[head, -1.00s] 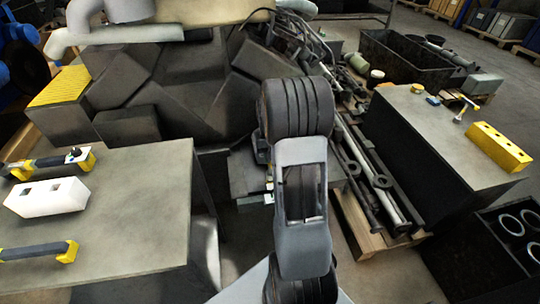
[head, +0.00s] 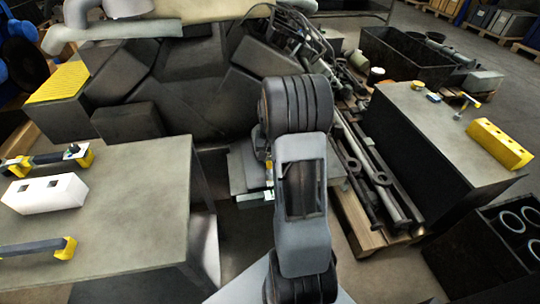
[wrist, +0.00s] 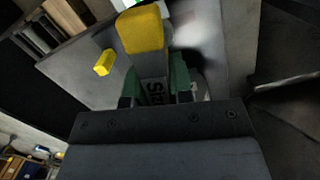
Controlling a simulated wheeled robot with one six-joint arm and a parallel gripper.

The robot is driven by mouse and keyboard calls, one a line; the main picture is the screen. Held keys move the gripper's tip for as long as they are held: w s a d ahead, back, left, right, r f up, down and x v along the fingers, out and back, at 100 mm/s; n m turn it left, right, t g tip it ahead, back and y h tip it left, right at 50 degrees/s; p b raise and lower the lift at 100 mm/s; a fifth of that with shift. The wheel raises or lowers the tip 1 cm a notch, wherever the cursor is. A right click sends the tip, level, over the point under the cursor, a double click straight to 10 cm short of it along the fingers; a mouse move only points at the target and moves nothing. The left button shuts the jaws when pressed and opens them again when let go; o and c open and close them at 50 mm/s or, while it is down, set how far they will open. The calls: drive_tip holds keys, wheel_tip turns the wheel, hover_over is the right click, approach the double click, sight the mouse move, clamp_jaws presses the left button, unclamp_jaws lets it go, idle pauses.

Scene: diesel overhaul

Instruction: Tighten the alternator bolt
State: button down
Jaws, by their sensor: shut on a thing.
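My gripper (wrist: 155,88) shows in the wrist view, its green-lined fingers shut on a dark grey tool (wrist: 154,92) with a yellow end (wrist: 141,30) and partly hidden lettering. In the head view my own arm hides the gripper and the held tool. The dark faceted engine (head: 180,85) stands behind and left of my arm. I cannot make out the alternator or its bolt in either view. Whether the tool touches anything is not visible.
The left bench (head: 130,215) holds a white block (head: 45,194) and two yellow-ended tools (head: 48,160). The right bench (head: 430,140) carries a yellow block (head: 499,144). A pallet with metal rods (head: 365,180) lies between my arm and that bench. A small yellow block (wrist: 104,62) shows in the wrist view.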

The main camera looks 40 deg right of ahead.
drive_tip(key=m, duration=0.4)
drive_tip(key=shift+r+p, duration=0.1)
drive_tip(key=shift+p, duration=0.2)
drive_tip(key=m, duration=0.3)
drive_tip(key=m+t+p, duration=0.1)
drive_tip(key=m, duration=0.1)
drive_tip(key=shift+w+d+m+y, duration=0.1)
drive_tip(key=shift+w+m+y, duration=0.05)
drive_tip(key=shift+m+y, duration=0.2)
drive_tip(key=m+p, duration=0.1)
drive_tip(key=m, duration=0.3)
drive_tip(key=m+t+p, duration=0.1)
drive_tip(key=m+p, duration=0.1)
drive_tip(key=m, duration=0.3)
drive_tip(key=shift+w, duration=0.1)
drive_tip(key=shift+d, duration=0.1)
drive_tip(key=shift+f+n, duration=0.2)
drive_tip(key=shift+n, duration=0.15)
drive_tip(key=c, duration=1.7)
unclamp_jaws()
clamp_jaws()
